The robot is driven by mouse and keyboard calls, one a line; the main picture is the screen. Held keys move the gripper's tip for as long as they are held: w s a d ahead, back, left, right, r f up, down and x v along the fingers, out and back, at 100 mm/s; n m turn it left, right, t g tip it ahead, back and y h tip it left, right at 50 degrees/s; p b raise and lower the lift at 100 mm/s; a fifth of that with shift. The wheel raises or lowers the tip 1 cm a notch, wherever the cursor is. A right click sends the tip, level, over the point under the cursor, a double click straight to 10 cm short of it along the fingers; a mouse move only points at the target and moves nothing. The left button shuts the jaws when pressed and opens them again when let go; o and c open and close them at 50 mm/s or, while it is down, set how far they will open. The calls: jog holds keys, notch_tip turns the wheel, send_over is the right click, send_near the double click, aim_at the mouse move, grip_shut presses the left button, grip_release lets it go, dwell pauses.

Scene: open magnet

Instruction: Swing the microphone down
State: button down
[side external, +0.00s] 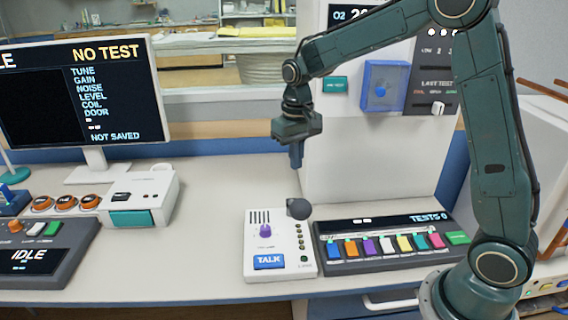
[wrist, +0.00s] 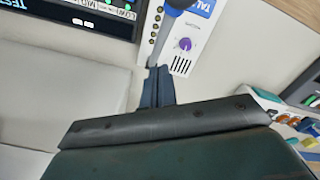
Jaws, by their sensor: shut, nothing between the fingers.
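The microphone (side external: 298,209) is a dark grey ball at the back right corner of the white intercom box (side external: 252,236), which has a purple knob and a blue TALK key. In the wrist view the microphone (wrist: 180,4) is cut by the top edge, and a thin grey stalk runs from it down toward my fingertips. My gripper (side external: 296,164) points down, shut and empty, above and behind the microphone, with a gap in the side view. In the wrist view my gripper (wrist: 158,70) shows its fingers together by the stalk's lower end; whether they touch is unclear.
A dark panel with several coloured keys (side external: 385,245) lies right of the intercom. A white box with a teal front (side external: 140,205) and a monitor (side external: 85,100) stand left. A white cabinet (side external: 350,160) rises behind. The desk left of the intercom (side external: 215,225) is clear.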

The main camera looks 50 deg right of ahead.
notch_tip(320, 180, up, 4)
jog(key=shift+r, duration=0.2)
dwell(0.4)
jog(key=s+a+r+n+t, duration=0.1)
jog(key=s+r, duration=0.3)
jog(key=s, duration=0.2)
jog(key=s+a+r+t, duration=0.1)
jog(key=s+r+t, duration=0.15)
jog(key=s, duration=0.35)
jog(key=s+a+f+n+t, duration=0.1)
jog(key=s+n+t, duration=0.1)
jog(key=s, duration=1.1)
jog(key=shift+s+a, duration=0.2)
jog(key=shift+a, duration=0.15)
